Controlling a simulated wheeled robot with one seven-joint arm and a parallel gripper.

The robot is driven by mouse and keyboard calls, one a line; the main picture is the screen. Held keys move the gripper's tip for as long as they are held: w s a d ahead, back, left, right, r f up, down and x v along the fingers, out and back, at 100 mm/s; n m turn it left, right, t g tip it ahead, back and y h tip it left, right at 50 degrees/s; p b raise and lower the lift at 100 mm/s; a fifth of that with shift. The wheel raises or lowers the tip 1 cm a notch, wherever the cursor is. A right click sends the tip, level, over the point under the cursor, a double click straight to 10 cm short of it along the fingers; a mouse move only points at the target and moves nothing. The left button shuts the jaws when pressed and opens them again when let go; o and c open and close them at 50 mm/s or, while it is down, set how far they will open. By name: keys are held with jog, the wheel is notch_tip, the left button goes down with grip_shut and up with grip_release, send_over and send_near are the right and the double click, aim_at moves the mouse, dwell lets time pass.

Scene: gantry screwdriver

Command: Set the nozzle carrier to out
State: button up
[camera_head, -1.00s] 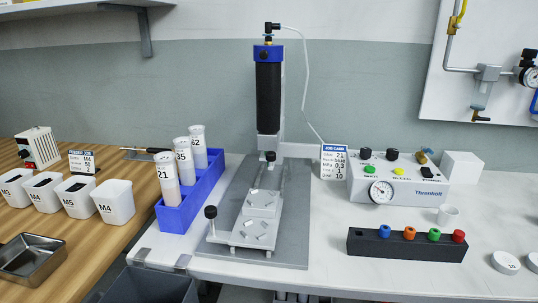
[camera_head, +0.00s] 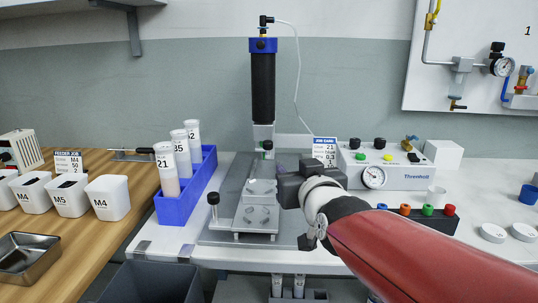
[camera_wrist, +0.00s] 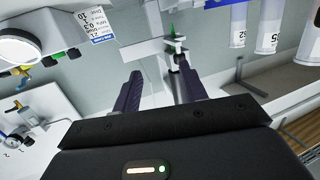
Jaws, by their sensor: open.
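The gantry stand holds an upright black dispensing barrel (camera_head: 263,88) with a blue cap. Below it a small dark knob (camera_head: 267,146) shows at the front of the white bracket, which I take to be the nozzle carrier. My gripper (camera_head: 284,184) is in front of and a little right of the stand, above the work plate, open and empty. In the wrist view my two dark fingers (camera_wrist: 160,74) are apart. The bracket with a dark knob and a green tip (camera_wrist: 175,42) lies beyond the right finger. I cannot tell the carrier's setting.
A fixture slide (camera_head: 257,215) with a black-knobbed post (camera_head: 213,198) sits below. A blue rack (camera_head: 182,205) of labelled tubes stands left. The control box (camera_head: 395,173) and job card (camera_head: 323,152) are right. My arm hides part of the cap holder.

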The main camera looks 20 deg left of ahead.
jog(key=y, duration=0.2)
send_near(269, 145)
jog(key=x, duration=0.2)
jog(key=shift+t, duration=0.3)
jog(key=x, duration=0.3)
jog(key=p+x, duration=0.1)
jog(key=x, duration=0.3)
jog(key=shift+w+a+f, duration=0.2)
jog(key=shift+a, duration=0.05)
grip_shut()
